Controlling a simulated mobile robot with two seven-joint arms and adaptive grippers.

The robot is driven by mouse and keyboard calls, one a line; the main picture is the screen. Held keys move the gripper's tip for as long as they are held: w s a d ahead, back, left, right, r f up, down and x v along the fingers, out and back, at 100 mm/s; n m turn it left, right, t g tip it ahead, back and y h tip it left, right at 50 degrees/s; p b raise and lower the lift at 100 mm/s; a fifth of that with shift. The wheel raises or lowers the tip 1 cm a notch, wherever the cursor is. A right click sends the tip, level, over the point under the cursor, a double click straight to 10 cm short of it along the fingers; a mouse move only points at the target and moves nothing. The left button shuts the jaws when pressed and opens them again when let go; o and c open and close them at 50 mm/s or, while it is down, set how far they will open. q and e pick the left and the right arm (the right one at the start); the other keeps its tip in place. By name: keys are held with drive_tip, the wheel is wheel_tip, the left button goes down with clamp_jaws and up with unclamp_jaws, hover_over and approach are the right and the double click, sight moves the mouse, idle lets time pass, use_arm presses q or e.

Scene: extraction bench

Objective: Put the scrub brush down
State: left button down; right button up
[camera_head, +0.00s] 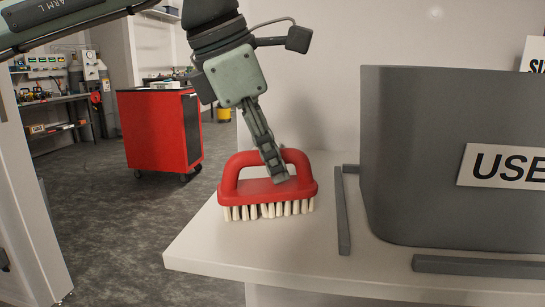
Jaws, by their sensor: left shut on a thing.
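The scrub brush (238,190) has a red body with an arched handle and pale bristles. It is upright at the left part of the white bench top (215,248), bristles down. I cannot tell whether the bristles touch the surface or hang just above it. My left gripper (280,176) comes down from above and is shut on the brush handle, its fingers hiding part of the handle. My right gripper is not in view.
A large grey bin (410,150) with a label starting "USE" stands at the right. Dark strips (343,212) lie on the bench around it. The bench's left edge is close to the brush. A red tool cabinet (155,130) stands on the floor behind.

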use_arm(q)
drive_tip(key=shift+f, duration=0.1)
drive_tip(key=c, duration=1.4)
unclamp_jaws()
drive_tip(key=shift+c, duration=0.2)
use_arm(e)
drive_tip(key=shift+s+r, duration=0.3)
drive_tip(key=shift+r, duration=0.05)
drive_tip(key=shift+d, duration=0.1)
use_arm(q)
drive_tip(key=shift+a+r, duration=0.1)
drive_tip(key=shift+r, duration=0.35)
drive_tip(key=v, duration=1.1)
drive_tip(key=shift+r, duration=0.2)
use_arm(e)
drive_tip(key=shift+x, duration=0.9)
use_arm(q)
drive_tip(key=shift+s+a, duration=0.1)
